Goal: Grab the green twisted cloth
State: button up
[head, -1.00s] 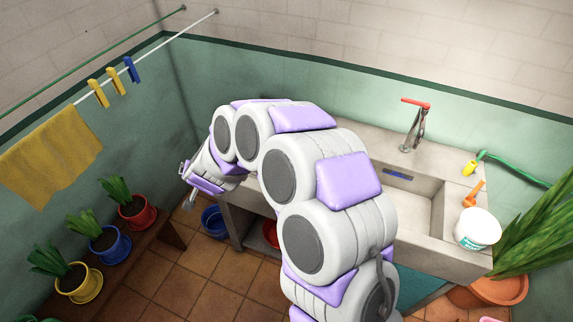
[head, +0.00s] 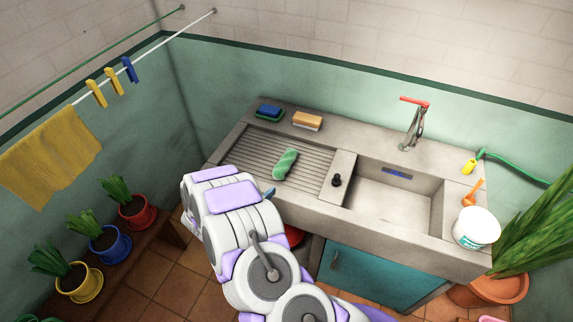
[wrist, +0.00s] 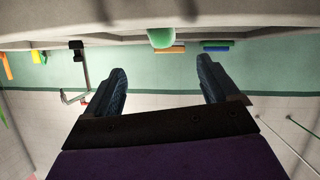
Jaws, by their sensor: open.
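The green twisted cloth (head: 285,164) lies on the ridged drainboard of the sink counter, left of the basin. In the wrist view, which looks upside down, the green cloth (wrist: 161,38) shows at the top centre, at the counter's edge. My gripper (wrist: 162,78) is open and empty, its two dark fingers spread apart. The cloth appears between the fingers' lines but beyond the tips, with a gap. In the head view my arm is low in front of the drainboard and hides most of the gripper.
A white tub (head: 477,228) stands far right. The counter's front edge lies near my arm.

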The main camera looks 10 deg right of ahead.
aim_at(275, 176)
jog(key=x, duration=0.7)
jog(key=shift+w+f+b, duration=0.3)
jog(key=shift+w+b, duration=0.1)
jog(key=shift+w+d+f, duration=0.1)
jog(key=shift+w+d, duration=0.1)
jog(key=shift+d, duration=0.25)
jog(key=b+x, duration=0.1)
jog(key=x, duration=0.3)
jog(key=shift+a+f, duration=0.1)
jog(key=shift+f, duration=0.1)
jog(key=shift+w, duration=0.2)
jog(key=shift+d, duration=0.3)
jog(key=c, duration=0.4)
jog(key=shift+a, duration=0.1)
jog(key=c, duration=0.9)
jog(key=shift+o, duration=0.2)
jog(key=shift+r, duration=0.15)
